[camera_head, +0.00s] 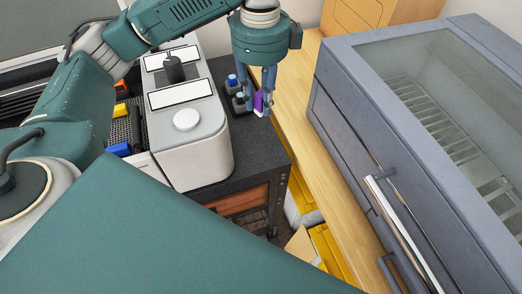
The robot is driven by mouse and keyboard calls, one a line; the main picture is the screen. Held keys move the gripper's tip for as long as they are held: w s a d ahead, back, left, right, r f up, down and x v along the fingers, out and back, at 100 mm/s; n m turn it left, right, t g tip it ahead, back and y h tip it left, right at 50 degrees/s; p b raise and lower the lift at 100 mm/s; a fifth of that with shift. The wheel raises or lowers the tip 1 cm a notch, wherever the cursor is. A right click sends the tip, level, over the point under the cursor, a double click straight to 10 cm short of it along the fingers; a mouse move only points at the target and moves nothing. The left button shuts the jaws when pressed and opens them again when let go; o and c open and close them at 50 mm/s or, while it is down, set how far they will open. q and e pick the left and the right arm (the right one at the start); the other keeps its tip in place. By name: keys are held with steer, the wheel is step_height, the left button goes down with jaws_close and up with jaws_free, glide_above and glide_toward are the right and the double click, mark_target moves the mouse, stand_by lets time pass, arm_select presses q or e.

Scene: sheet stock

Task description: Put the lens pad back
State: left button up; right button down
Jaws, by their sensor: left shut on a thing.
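My left gripper (265,104) comes down from the top centre, above the right back part of the dark countertop. It is shut on a small purple and white piece (258,101), which I take to be the lens pad. The fingers hide part of it. I cannot tell whether it touches the counter. My right gripper is not in view.
Just left of the gripper is a dark holder (239,100) with a blue-topped item (232,80). A white-grey machine (190,140) stands left of that. A grey glass-topped cabinet (400,120) is at right, beyond a wooden surface (290,105). The dark countertop (258,150) is clear in front.

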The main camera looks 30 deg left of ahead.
arm_select(q)
steer(key=m, duration=0.1)
steer(key=w+r+m, duration=0.1)
steer(key=m, duration=0.1)
steer(key=shift+w+a+r, duration=0.1)
steer(key=shift+a+r, duration=0.1)
steer(key=shift+a, duration=0.1)
steer(key=shift+m, duration=0.3)
step_height(320, 180, down, 15)
steer(key=shift+a+f+p, duration=0.1)
steer(key=shift+p, duration=0.75)
steer(key=shift+w+f+p, duration=0.1)
steer(key=shift+f+p, duration=0.2)
steer(key=shift+f, duration=2.1)
steer(key=o, duration=1)
steer(key=shift+f, duration=0.1)
